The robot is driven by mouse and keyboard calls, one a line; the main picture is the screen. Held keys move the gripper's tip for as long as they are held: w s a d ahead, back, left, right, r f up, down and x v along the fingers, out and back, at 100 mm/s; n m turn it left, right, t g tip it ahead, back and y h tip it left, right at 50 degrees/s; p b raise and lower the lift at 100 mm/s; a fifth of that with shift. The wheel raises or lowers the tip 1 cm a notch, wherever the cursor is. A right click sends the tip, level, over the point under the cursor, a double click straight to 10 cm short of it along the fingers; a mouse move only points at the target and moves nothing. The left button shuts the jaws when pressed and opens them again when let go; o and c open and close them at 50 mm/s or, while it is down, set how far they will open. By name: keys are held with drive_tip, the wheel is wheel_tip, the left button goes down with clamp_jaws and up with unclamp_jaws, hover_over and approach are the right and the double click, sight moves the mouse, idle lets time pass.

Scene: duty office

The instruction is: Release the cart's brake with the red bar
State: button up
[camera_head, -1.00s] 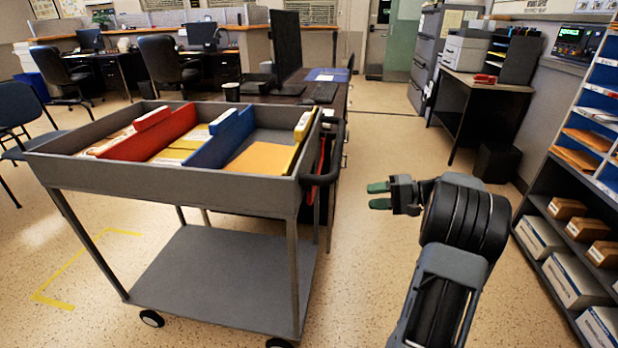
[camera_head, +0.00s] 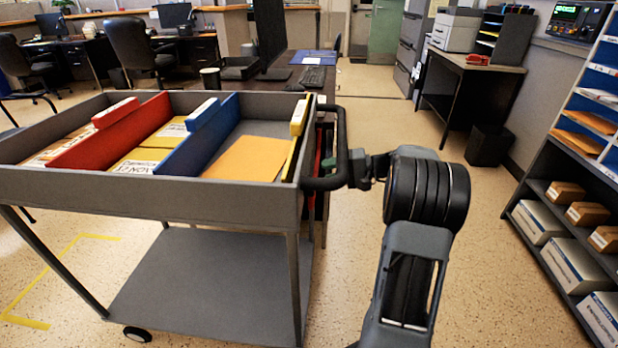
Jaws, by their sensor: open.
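The grey cart (camera_head: 150,193) stands on the left with its black push handle (camera_head: 342,150) at its right end. The red bar (camera_head: 318,152) shows as a narrow upright strip between the tray's end and the handle; its lower part is hidden. My gripper (camera_head: 328,163) is open at the handle. Its green fingertips reach behind the handle, close to the red bar, and are mostly hidden. I cannot tell whether they touch the bar or sit around it.
The cart's tray holds folders with red (camera_head: 112,132), blue (camera_head: 210,135) and yellow dividers. A desk (camera_head: 285,78) stands behind the cart. Shelves with boxes (camera_head: 575,262) line the right side. The floor (camera_head: 480,270) between my arm and the shelves is clear.

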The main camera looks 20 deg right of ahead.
drive_tip(key=b+x, duration=0.1)
drive_tip(key=x, duration=0.5)
drive_tip(key=shift+w, duration=0.1)
clamp_jaws()
idle(0.3)
